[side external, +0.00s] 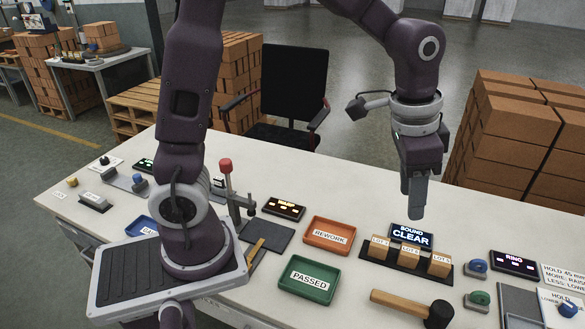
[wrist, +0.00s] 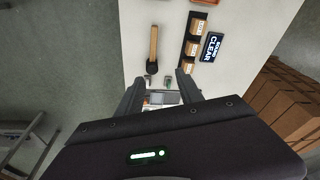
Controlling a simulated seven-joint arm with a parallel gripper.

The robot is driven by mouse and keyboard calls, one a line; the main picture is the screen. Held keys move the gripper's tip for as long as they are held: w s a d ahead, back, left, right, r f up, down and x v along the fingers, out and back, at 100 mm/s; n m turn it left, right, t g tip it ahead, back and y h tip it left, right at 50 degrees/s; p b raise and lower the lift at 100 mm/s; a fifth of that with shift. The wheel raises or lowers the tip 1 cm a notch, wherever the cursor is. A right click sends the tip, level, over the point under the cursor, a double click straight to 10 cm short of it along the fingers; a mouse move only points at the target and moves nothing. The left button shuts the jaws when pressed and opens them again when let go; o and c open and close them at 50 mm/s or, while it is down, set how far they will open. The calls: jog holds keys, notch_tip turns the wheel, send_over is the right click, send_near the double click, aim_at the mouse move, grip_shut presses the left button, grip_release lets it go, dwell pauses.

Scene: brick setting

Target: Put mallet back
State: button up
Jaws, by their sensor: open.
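The mallet (side external: 398,302) has a wooden handle and a dark head. It lies on the white table near the front edge, head to the right. It also shows in the wrist view (wrist: 153,45), above and between my finger tips. My gripper (side external: 416,208) points down, open and empty, in the air above the table near the wooden lot blocks. In the wrist view its two fingers (wrist: 159,82) are apart with nothing between them. The mallet is apart from the gripper. A dark grey panel (side external: 520,300) lies at the right; whether it is the mallet's place I cannot tell.
A rack with lot blocks (side external: 408,254) and a "SOUND CLEAR" display (side external: 411,236) stand behind the mallet. Green PASSED (side external: 308,279) and orange REWORK (side external: 329,237) trays lie left. Coloured knobs (side external: 479,299) and a RING display (side external: 514,263) are right.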

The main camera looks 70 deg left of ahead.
jog(key=s+a+r+n+t, duration=0.1)
jog(key=s+a+r+n, duration=0.1)
jog(key=s, duration=0.8)
jog(key=s+a+r+n+t, duration=0.2)
jog(key=s+a+r+n, duration=0.1)
jog(key=s, duration=0.7)
jog(key=shift+a+r+y, duration=0.3)
jog(key=shift+a+r, duration=0.25)
jog(key=shift+r, duration=0.05)
